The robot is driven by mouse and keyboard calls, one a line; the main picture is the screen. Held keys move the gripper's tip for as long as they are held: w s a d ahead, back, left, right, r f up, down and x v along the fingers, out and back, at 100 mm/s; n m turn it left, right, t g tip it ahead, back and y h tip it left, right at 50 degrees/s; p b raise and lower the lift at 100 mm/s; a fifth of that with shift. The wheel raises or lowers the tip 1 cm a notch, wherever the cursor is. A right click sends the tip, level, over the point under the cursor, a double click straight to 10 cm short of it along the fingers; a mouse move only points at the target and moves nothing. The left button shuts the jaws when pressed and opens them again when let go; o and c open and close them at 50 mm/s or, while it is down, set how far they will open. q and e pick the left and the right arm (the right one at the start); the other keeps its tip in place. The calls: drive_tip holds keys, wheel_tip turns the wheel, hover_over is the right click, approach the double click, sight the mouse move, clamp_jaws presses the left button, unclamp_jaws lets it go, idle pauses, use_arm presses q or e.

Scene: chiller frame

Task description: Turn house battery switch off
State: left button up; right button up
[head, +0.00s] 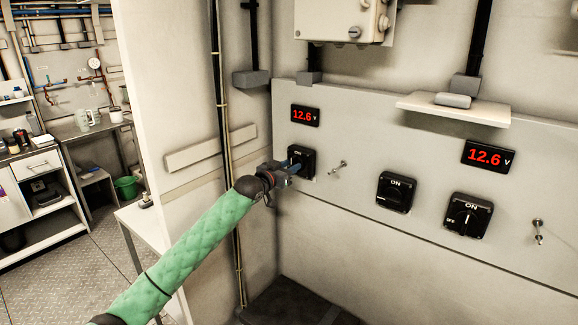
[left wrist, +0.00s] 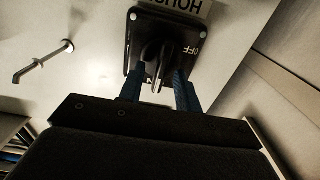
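The house battery switch (head: 306,155) is a black rotary switch on the grey panel, under the left red display. In the left wrist view its black plate (left wrist: 137,30) sits below a partly visible, upside-down HOUSE label (left wrist: 178,5). OFF is at the right of the plate. The knob (left wrist: 156,62) points down in that view, towards partly hidden ON lettering. My left gripper (head: 290,168) is at the switch, its blue fingers (left wrist: 160,88) on either side of the knob with gaps visible. It looks open. My right gripper is in neither view.
Two more black switches (head: 396,192) (head: 467,215) are on the panel to the right. Metal toggles (head: 338,168) (head: 538,232) stick out of it. A small shelf (head: 455,108) juts out above. A black box (head: 300,305) stands below the panel.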

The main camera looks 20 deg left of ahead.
use_arm(q)
clamp_jaws()
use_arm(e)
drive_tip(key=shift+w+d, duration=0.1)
